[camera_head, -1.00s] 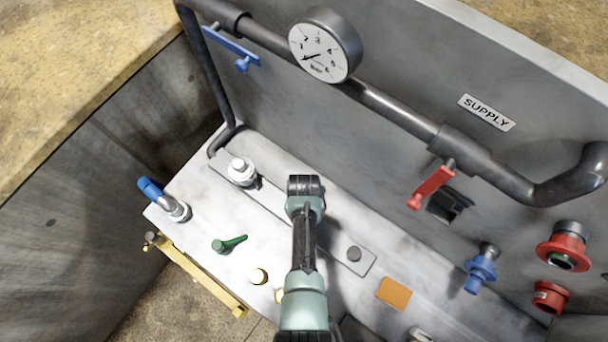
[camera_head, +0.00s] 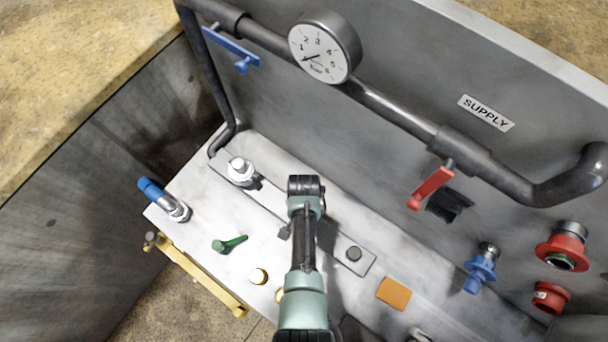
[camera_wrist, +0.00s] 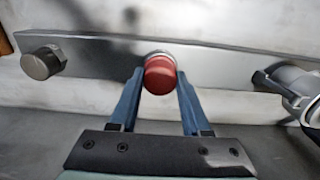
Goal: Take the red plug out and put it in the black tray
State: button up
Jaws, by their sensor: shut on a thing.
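The red plug (camera_wrist: 160,76) shows in the wrist view as a round red cap on a light ring, at the metal strip (camera_wrist: 220,62). My gripper (camera_wrist: 160,73) has its two blue fingers shut on the plug, one on each side. The plug appears still seated at the strip. In the head view my arm hides the plug and the fingers. I cannot clearly make out the black tray in either view.
The strip also carries a dark knob (camera_head: 354,254) and a white and metal fitting (camera_head: 241,171). A green lever (camera_head: 230,244), a blue-handled valve (camera_head: 151,189) and an orange square (camera_head: 394,293) are on the panel. A wall with a pipe (camera_head: 385,103) and a red lever (camera_head: 430,187) rises behind.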

grip_shut()
jog(key=shift+o, duration=1.1)
grip_release()
grip_shut()
jog(key=n, duration=0.5)
jog(key=n, duration=0.5)
jog(key=shift+n, duration=0.3)
